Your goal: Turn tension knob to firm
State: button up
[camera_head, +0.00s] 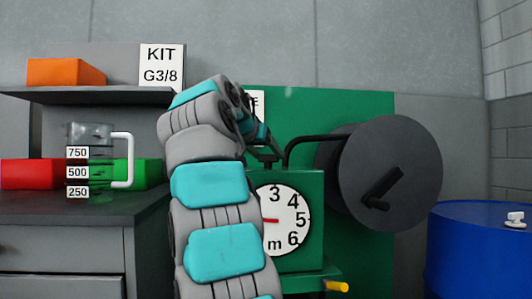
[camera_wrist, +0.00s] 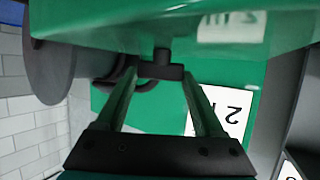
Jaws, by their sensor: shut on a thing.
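A dark T-shaped knob (camera_wrist: 161,70) sits on the green machine box in the wrist view. I take it to be the tension knob, though no setting marks on it can be read. My gripper (camera_wrist: 159,76) is shut on this knob, with one finger at each end of its bar. In the head view my gripper (camera_head: 265,154) is at the top of the green box (camera_head: 297,185), and my arm hides part of it. The round white dial (camera_head: 287,222) on the box front shows numbers 3 to 6 and a red needle pointing left. Its left side is hidden.
A large dark reel (camera_head: 390,165) with a crank handle stands right of the box. A blue drum (camera_head: 480,255) is at the far right. On the left, a counter (camera_head: 60,207) holds a measuring jug (camera_head: 92,155) and coloured bins below a shelf (camera_head: 85,96).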

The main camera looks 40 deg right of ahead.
jog(key=shift+r+m+g+h+p, duration=0.1)
jog(key=shift+m+g+h+p, duration=0.2)
jog(key=shift+m+p, duration=0.1)
dwell(0.8)
jog(key=shift+w+r, duration=0.1)
jog(key=shift+r, duration=0.05)
jog(key=shift+f+g, duration=0.2)
jog(key=shift+g, duration=0.1)
dwell(0.4)
jog(key=shift+f+m+g+p, duration=0.15)
jog(key=shift+m+g+p, duration=0.6)
jog(key=shift+p, duration=0.25)
jog(key=shift+w+m+g+h+p, duration=0.15)
jog(key=shift+m+g+h+p, duration=0.35)
jog(key=shift+p, duration=0.5)
jog(key=g+p, duration=0.1)
jog(key=m+p, duration=0.1)
jog(key=shift+w+a+r+m+g+p, duration=0.1)
jog(key=shift+r+m+g+p, duration=0.2)
jog(key=shift+g+p, duration=0.1)
jog(key=shift+f+m+g+p, duration=0.15)
jog(key=shift+m+g+p, duration=0.55)
jog(key=shift+p, duration=0.35)
